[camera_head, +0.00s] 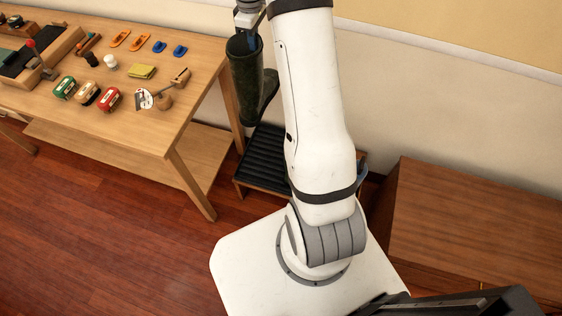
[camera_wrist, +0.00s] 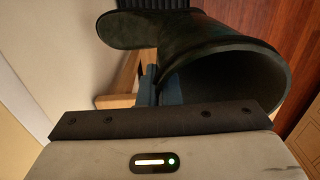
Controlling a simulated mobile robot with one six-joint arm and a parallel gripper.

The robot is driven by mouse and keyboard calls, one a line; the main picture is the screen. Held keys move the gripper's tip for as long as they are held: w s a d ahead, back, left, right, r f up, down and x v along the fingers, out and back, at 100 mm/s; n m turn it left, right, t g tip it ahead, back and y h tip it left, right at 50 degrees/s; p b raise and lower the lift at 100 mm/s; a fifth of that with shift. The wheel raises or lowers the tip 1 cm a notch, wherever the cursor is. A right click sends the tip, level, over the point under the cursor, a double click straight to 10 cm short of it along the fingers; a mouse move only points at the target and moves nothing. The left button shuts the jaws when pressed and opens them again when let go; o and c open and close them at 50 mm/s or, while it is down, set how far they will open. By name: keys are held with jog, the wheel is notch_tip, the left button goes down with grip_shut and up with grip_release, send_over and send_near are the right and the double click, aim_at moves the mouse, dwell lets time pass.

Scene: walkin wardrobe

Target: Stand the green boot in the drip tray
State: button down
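The dark green boot (camera_head: 246,84) hangs upright in the air from my gripper (camera_head: 252,41), with its opening up and its toe to the right. My gripper is shut on the rim of the boot's shaft. In the wrist view the boot (camera_wrist: 222,42) shows its wide opening and its foot at upper left; blue fingertips (camera_wrist: 171,94) are at the rim. The black ribbed drip tray (camera_head: 264,158) lies on a low wooden stand, below and slightly right of the boot. My arm hides its right part. A strip of the tray (camera_wrist: 163,4) shows in the wrist view.
A wooden table (camera_head: 150,125) at left holds small tins (camera_head: 87,93), brushes and other shoe-care items; its right leg stands near the tray. A wooden cabinet (camera_head: 470,225) is at right. The wall (camera_head: 410,90) runs behind the tray.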

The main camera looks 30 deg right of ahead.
notch_tip(320, 180, down, 41)
jog(key=b, duration=3.3)
jog(key=shift+b, duration=0.3)
jog(key=c, duration=2)
grip_release()
jog(key=shift+f, duration=0.1)
jog(key=o, duration=0.4)
